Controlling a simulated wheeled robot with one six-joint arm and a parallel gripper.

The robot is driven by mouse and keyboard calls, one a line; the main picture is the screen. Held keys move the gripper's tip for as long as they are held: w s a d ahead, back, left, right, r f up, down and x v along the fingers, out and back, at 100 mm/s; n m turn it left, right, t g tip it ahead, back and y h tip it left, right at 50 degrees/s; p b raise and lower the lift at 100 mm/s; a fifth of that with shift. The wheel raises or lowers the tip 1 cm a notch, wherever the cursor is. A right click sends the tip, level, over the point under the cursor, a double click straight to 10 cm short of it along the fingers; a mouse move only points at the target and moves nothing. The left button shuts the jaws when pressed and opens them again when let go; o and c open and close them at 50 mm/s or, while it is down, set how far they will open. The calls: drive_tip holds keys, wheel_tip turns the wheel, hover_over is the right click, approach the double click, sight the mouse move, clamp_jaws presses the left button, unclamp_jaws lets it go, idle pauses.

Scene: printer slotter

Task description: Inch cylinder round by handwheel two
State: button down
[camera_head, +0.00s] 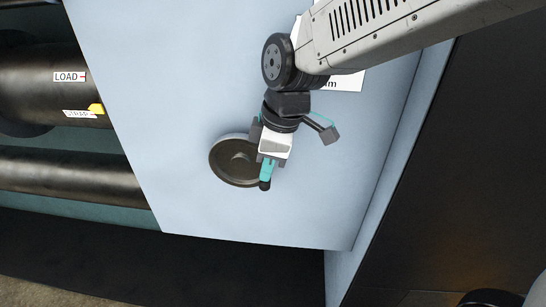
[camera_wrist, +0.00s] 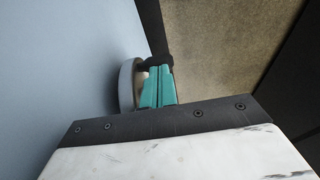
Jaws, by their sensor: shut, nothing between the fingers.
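The handwheel (camera_head: 232,160), a dark disc with a pale rim, is mounted on the light blue side panel. In the wrist view its rim (camera_wrist: 126,86) stands edge-on just left of my fingers. My gripper (camera_head: 267,174) is in front of the wheel's right side, its teal fingers shut together and empty. A dark knob, likely the wheel's handle (camera_wrist: 153,62), shows at the fingertips; I cannot tell whether they touch it. The black cylinder (camera_head: 35,92) at the left carries a "LOAD" label (camera_head: 68,77), with a second, partly covered label and a yellow pointer (camera_head: 96,109) below.
A second dark roller (camera_head: 70,176) lies below the cylinder. The light blue panel (camera_head: 170,90) is clear around the wheel. A white sign (camera_head: 345,82) is mostly behind my arm. Dark surfaces lie right of the panel, and brown floor (camera_wrist: 210,45) shows in the wrist view.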

drive_tip(key=shift+d+f, duration=0.15)
drive_tip(key=shift+f, duration=0.55)
drive_tip(key=shift+d+f, duration=0.15)
drive_tip(key=shift+f, duration=0.65)
drive_tip(key=v, duration=0.8)
drive_tip(key=s+d+m+h, duration=0.1)
drive_tip(key=s+d+m, duration=0.6)
drive_tip(key=d, duration=0.4)
drive_tip(key=s+d+m+t+h, duration=0.1)
drive_tip(key=s+d+m, duration=0.7)
drive_tip(key=d, duration=0.3)
drive_tip(key=shift+r+m, duration=0.25)
drive_tip(key=shift+m, duration=0.15)
